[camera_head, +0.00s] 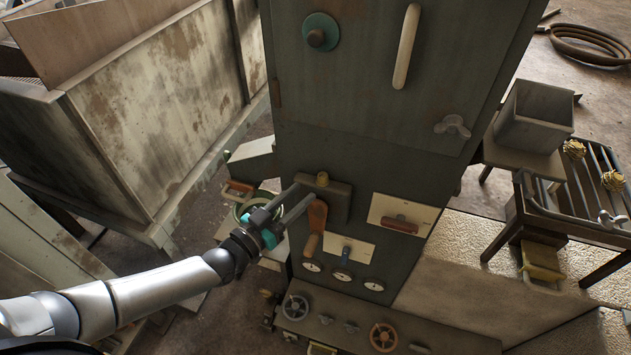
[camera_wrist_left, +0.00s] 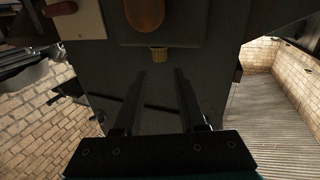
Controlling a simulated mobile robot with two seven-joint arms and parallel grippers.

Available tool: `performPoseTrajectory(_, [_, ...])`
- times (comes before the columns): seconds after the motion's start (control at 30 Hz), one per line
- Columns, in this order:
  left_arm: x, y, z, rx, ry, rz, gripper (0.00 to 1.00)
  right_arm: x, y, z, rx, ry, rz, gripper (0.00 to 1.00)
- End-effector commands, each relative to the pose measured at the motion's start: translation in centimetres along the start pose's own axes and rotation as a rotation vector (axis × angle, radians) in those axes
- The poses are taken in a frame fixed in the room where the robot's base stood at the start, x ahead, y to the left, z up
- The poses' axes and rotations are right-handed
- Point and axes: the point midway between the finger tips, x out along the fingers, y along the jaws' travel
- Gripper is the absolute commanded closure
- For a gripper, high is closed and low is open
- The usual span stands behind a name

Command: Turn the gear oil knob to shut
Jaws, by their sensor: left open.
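A small brass-yellow knob (camera_head: 322,179) sits on a dark box on the front of the grey-green cabinet (camera_head: 370,150). It also shows in the left wrist view (camera_wrist_left: 158,53), just beyond the fingertips and roughly centred between them. No readable label marks which control is the gear oil knob. My left gripper (camera_head: 304,194) reaches in from the left, open and empty. Its two fingers (camera_wrist_left: 157,78) show apart in the wrist view, with nothing between them. I cannot tell whether a fingertip touches the box. My right gripper is not in view.
An orange-brown lever (camera_head: 317,215) hangs close to the fingers. A red-handled panel (camera_head: 400,224), a blue-handled panel (camera_head: 346,253), gauges and handwheels (camera_head: 384,337) lie right and below. A rusty metal bin (camera_head: 150,110) stands left. A slatted rack (camera_head: 570,200) stands right.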

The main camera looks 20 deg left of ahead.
Motion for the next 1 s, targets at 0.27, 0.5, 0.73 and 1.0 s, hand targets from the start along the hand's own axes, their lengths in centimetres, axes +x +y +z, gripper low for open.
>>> performPoseTrajectory(0.27, [4.3,0.0,0.0,0.001,0.002,0.000,0.59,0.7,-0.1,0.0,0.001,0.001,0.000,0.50])
performPoseTrajectory(0.5, [5.8,0.0,0.0,0.000,0.000,-0.001,0.59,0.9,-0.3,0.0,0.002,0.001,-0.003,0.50])
performPoseTrajectory(0.73, [6.0,0.0,0.0,-0.001,0.000,0.000,0.59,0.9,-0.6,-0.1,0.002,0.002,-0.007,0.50])
performPoseTrajectory(1.0, [6.0,0.0,0.0,-0.001,0.000,0.000,0.81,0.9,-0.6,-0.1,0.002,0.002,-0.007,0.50])
